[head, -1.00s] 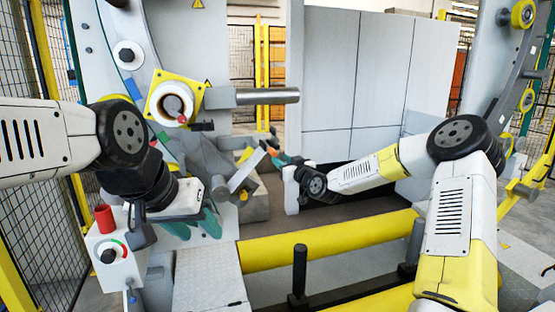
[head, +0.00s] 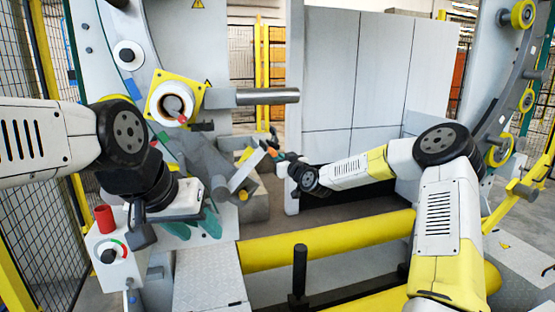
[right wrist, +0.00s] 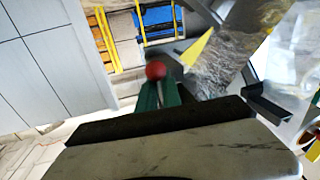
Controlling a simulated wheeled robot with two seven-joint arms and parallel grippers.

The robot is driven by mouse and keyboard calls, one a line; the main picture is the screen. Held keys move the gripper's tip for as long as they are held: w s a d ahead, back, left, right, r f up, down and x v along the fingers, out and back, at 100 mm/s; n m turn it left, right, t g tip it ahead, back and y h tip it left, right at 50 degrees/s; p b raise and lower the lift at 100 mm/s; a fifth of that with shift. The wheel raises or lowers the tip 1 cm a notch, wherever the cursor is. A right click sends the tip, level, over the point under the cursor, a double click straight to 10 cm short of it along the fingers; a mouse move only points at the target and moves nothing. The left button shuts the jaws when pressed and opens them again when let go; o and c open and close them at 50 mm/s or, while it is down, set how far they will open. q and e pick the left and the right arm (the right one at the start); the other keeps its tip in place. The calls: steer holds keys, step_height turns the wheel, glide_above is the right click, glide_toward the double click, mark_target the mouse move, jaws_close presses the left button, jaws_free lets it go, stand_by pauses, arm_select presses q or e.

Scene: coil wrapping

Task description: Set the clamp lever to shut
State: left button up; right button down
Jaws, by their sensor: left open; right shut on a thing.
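The clamp lever (head: 243,174) is a grey bar on the machine in the middle of the head view, leaning up to the right from its pivot. Its red knob (right wrist: 155,70) shows in the right wrist view at the tips of my green fingers. My right gripper (head: 275,154) reaches in from the right and is shut on the lever's knob end; the fingers partly hide the contact.
A control box (head: 108,252) with a red button and a dial stands below my left arm. A grey shaft (head: 265,96) juts right above the lever. A yellow roller (head: 325,237) lies in front. In the wrist view, a film-wrapped coil part (right wrist: 228,62) is close to my right fingers.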

steer(key=shift+s+f, duration=0.1)
steer(key=shift+f, duration=0.45)
stand_by(0.7)
steer(key=shift+d, duration=0.15)
steer(key=w+d+r+n+g+h, duration=0.1)
steer(key=d+r+n+h, duration=0.2)
steer(key=n, duration=1.1)
step_height(320, 180, up, 4)
steer(key=d, duration=0.2)
steer(key=shift+w+d+f+n+h, duration=0.15)
steer(key=shift+w+d+n+h, duration=0.15)
steer(key=shift+w+d+n, duration=0.1)
stand_by(0.3)
steer(key=c, duration=1.5)
jaws_free()
steer(key=shift+d+r, duration=0.1)
steer(key=shift+r, duration=0.1)
steer(key=shift+a, duration=0.2)
